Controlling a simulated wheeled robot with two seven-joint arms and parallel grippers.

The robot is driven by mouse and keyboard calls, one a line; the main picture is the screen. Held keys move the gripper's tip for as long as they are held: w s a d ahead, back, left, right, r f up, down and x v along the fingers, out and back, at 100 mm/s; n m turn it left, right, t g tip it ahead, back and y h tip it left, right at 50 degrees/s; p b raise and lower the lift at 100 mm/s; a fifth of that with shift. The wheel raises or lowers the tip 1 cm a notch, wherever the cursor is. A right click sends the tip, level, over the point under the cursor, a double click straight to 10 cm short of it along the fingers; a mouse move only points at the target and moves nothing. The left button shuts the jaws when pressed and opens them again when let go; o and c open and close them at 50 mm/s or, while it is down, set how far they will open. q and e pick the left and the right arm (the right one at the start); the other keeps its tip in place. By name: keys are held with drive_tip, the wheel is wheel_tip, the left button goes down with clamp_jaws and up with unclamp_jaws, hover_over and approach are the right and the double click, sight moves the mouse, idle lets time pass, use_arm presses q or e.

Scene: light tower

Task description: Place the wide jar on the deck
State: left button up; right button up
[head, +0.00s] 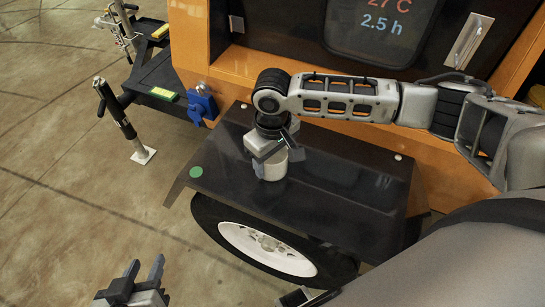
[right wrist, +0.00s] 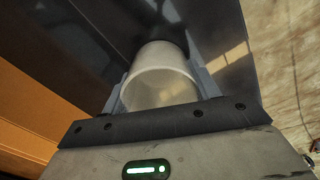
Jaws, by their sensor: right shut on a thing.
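The wide jar (head: 272,168) is a pale, whitish cylinder at the black deck over the wheel. The deck (head: 345,200) is a dark flat fender top with a green dot near its left corner. My right gripper (head: 270,155) points down and is shut on the jar; its fingers also show on either side of the jar (right wrist: 160,80) in the right wrist view. The jar looks upright and at or very near the deck surface; I cannot tell whether it touches. My left gripper (head: 143,278) is open and empty at the bottom left, over the floor.
An orange body with a dark display panel (head: 375,28) rises behind the deck. A blue latch (head: 202,104) sits at the deck's back left. A black-and-silver jack post (head: 118,115) stands left. A wheel (head: 265,248) is below the deck. The deck's right part is clear.

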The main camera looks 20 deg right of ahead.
drive_tip(key=o, duration=1)
drive_tip(key=shift+f, duration=0.1)
